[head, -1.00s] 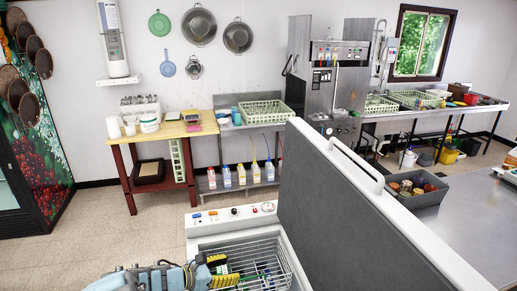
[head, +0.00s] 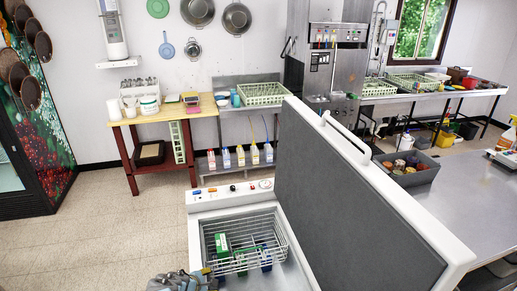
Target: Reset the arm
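My arm's end shows at the bottom edge of the head view, over the near left corner of an open chest freezer (head: 207,205). My gripper (head: 209,273) is only partly in view there, with a bit of yellow and black showing. Its fingertips are too small and cut off to tell open from shut. No held thing can be made out. A wire basket (head: 282,238) sits in the freezer just beyond my gripper, holding green boxes (head: 222,244) and dark blue items (head: 265,257).
The freezer's raised grey lid (head: 350,190) stands to the right of the basket. A steel counter (head: 470,195) with a grey bin (head: 408,175) lies beyond it. A wooden table (head: 190,108) stands at the back wall. The floor (head: 100,230) at left is clear.

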